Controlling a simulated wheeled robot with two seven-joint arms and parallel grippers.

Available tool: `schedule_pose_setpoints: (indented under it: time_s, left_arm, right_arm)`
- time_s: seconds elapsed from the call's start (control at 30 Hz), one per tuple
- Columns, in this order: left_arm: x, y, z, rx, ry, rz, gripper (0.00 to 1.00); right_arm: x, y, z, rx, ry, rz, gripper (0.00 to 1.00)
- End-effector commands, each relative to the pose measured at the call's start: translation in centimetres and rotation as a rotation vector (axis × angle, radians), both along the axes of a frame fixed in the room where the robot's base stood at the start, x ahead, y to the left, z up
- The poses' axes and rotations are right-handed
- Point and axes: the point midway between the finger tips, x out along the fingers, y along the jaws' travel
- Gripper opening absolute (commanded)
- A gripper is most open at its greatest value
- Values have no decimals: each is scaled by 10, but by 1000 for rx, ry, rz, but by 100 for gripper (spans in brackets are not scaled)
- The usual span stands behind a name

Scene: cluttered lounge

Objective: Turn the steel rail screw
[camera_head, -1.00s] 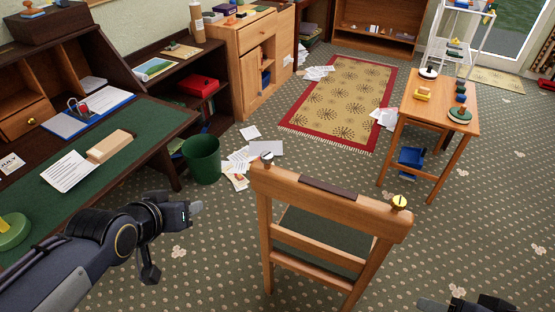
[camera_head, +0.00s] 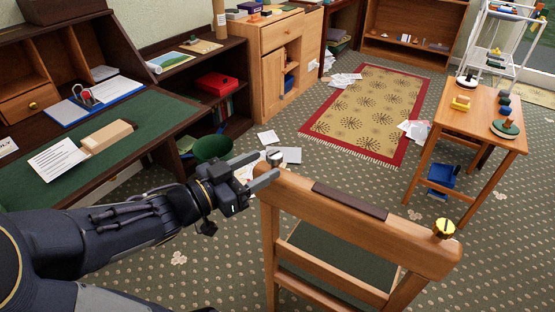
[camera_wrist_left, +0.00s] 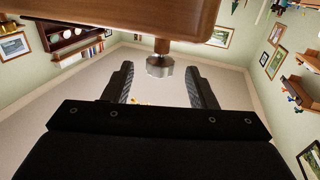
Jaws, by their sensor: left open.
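The steel rail screw (camera_head: 275,156) has a silver head and stands on the left end of the wooden chair's top rail (camera_head: 350,222). In the left wrist view the steel screw (camera_wrist_left: 160,66) shows upside down, its faceted head on a short brownish stem at the rail. My left gripper (camera_head: 267,164) is open at that end of the rail. Its two fingers (camera_wrist_left: 160,82) lie either side of the screw head in the wrist view, with gaps on both sides. How far the head reaches in between them I cannot tell. My right gripper is out of view.
A brass screw (camera_head: 444,229) stands on the rail's right end, with a dark strip (camera_head: 350,199) between. The green-topped desk (camera_head: 150,155) and a green bin (camera_head: 212,148) are at left. A small table (camera_head: 480,125) with toys stands at right.

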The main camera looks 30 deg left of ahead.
Motion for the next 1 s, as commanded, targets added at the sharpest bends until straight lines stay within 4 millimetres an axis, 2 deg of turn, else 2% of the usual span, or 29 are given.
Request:
schedule_pose_setpoints:
  time_s: [0.1, 0.3, 0.63, 0.9, 0.97, 1.0]
  left_arm:
    - [18, -9, -2, -2, 1, -4, 52]
    - [38, -16, -1, 0, -1, 0, 52]
    - [42, -17, 0, 1, 0, 3, 52]
    - [42, -17, 0, 1, 0, 3, 16]
    - [42, -17, 0, 1, 0, 3, 9]
    - [42, -17, 0, 1, 0, 2, 8]
  right_arm:
    - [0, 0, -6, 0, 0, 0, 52]
    - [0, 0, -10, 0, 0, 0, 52]
    - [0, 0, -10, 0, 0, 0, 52]
    - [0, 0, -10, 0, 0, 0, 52]
    - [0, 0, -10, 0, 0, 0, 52]
    - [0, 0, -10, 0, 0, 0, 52]
